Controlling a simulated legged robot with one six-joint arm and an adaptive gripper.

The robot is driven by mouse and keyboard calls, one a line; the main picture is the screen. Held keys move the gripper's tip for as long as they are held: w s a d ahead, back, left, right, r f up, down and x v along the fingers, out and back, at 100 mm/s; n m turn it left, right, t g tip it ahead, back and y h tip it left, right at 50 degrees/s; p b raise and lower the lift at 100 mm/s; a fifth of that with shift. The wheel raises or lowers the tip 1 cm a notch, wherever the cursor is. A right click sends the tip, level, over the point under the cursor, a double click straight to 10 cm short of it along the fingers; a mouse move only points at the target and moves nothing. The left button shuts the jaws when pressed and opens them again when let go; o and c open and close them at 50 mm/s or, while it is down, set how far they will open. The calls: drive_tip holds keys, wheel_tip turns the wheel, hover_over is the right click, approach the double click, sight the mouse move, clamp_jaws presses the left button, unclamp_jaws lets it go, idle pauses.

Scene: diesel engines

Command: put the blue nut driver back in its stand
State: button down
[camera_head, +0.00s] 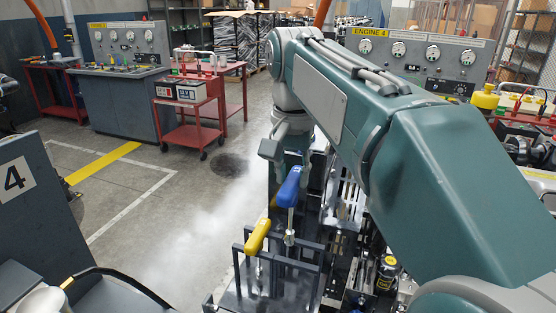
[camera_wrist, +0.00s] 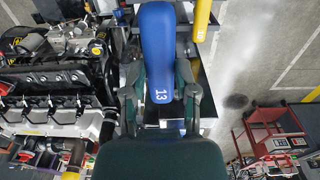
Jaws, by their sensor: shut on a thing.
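The blue nut driver (camera_head: 289,188) is held with its handle up and its metal shaft pointing down, the handle leaning slightly. My gripper (camera_head: 284,158) is shut on its handle. In the wrist view the blue handle (camera_wrist: 157,45), marked 13, lies between the two fingers of my gripper (camera_wrist: 160,92). The stand (camera_head: 282,264) is a dark frame with rails, below and around the driver's lower end in the head view. I cannot tell whether the shaft tip is inside a slot or just above it.
A yellow-handled driver (camera_head: 257,236) stands in the stand, left of the blue one. An engine (camera_wrist: 50,90) is close on the left in the wrist view. A red cart (camera_head: 190,108) stands farther off. Open floor lies left of the stand.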

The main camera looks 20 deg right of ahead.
wheel_tip(320, 180, down, 15)
drive_tip(key=d, duration=0.2)
drive_tip(key=shift+w+d, duration=0.15)
drive_tip(key=shift+d, duration=0.25)
idle(1.0)
drive_tip(key=shift+f, duration=0.6)
idle(0.5)
drive_tip(key=shift+c, duration=1.5)
unclamp_jaws()
